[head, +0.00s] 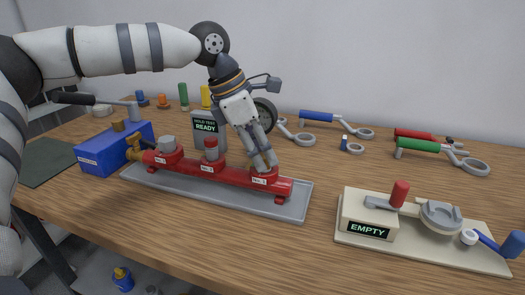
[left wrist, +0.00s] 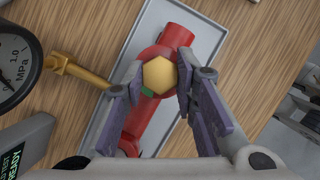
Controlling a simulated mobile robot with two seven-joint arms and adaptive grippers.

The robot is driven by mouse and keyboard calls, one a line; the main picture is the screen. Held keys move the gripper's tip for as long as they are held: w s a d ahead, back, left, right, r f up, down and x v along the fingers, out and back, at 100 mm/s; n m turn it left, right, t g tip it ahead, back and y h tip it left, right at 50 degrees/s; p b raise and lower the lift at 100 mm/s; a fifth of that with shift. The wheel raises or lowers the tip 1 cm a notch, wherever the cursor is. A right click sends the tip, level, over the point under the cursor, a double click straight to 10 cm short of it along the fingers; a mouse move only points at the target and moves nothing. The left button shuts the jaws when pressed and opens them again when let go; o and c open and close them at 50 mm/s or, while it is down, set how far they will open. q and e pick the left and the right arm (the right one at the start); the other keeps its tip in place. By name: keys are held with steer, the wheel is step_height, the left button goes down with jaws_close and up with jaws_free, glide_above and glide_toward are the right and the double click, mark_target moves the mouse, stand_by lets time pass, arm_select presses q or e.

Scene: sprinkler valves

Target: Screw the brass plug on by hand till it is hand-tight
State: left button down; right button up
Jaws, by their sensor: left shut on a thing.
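A red manifold pipe (head: 230,174) lies on a grey tray (head: 292,206). It has labelled ports, with the rightmost marked No. 3. The brass plug (left wrist: 159,76) shows as a yellow hexagon over a round red port in the left wrist view; a small green patch lies beside it. My left gripper (head: 263,166) comes down from above onto the rightmost port. It is shut on the brass plug, with one finger on either side (left wrist: 158,82). The plug is hidden by the fingers in the head view, and its thread cannot be seen. My right gripper is not in view.
A blue box (head: 112,155) stands left of the manifold. A display reading READY (head: 206,127) and a pressure gauge (head: 264,112) stand behind it. A cream fixture marked EMPTY (head: 367,229) is at right. Several coloured-handled tools lie behind. Bare wood lies between tray and fixture.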

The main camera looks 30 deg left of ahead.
arm_select(q)
steer(key=shift+w+f+m+g+h+b, duration=0.15)
steer(key=shift+m+g+h+b, duration=0.2)
steer(key=shift+m, duration=1.05)
steer(key=shift+r, duration=0.25)
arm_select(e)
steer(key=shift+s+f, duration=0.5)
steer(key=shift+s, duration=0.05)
arm_select(q)
steer(key=shift+w+f+m+g+b, duration=0.15)
steer(key=shift+m+g+b, duration=0.35)
steer(key=shift+m, duration=0.6)
steer(key=shift+a+m, duration=0.1)
steer(key=shift+m, duration=0.3)
steer(key=shift+m+g+h, duration=0.25)
steer(key=shift+m, duration=0.05)
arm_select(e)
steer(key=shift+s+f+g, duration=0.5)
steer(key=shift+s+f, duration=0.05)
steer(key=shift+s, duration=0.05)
